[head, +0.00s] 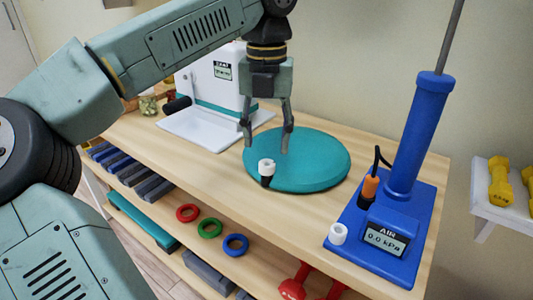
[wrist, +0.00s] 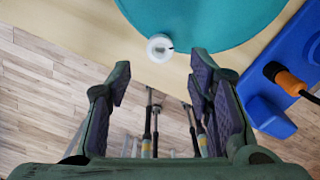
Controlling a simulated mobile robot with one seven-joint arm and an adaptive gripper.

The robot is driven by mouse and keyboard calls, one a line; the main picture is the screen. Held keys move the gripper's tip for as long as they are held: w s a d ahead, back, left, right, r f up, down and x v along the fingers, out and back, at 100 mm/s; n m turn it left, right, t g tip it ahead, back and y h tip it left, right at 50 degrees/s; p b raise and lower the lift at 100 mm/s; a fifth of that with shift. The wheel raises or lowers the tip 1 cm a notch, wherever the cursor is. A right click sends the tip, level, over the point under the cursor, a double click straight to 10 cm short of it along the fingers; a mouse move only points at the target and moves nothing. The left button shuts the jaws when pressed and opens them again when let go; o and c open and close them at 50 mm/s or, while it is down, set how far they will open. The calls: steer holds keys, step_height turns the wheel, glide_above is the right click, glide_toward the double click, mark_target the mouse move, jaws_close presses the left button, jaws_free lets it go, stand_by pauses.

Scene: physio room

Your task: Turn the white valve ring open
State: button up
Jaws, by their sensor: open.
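The white valve ring (head: 267,166) sits on a short dark stem at the near edge of the round teal cushion (head: 315,165). My gripper (head: 266,142) points down, open and empty, over the cushion. Its fingers appear above the ring in the head view and are apart from it. In the wrist view the ring lies ahead of the gap between the fingertips (wrist: 161,76).
A blue pump (head: 417,130) with a gauge (head: 385,238), an orange-and-black hose end (head: 369,188) and a white cap-like piece (head: 338,234) stands right of the cushion. A white device (head: 213,75) stands behind left. Coloured rings (head: 209,227) lie on the shelf below.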

step_height(320, 180, up, 6)
stand_by(0.4)
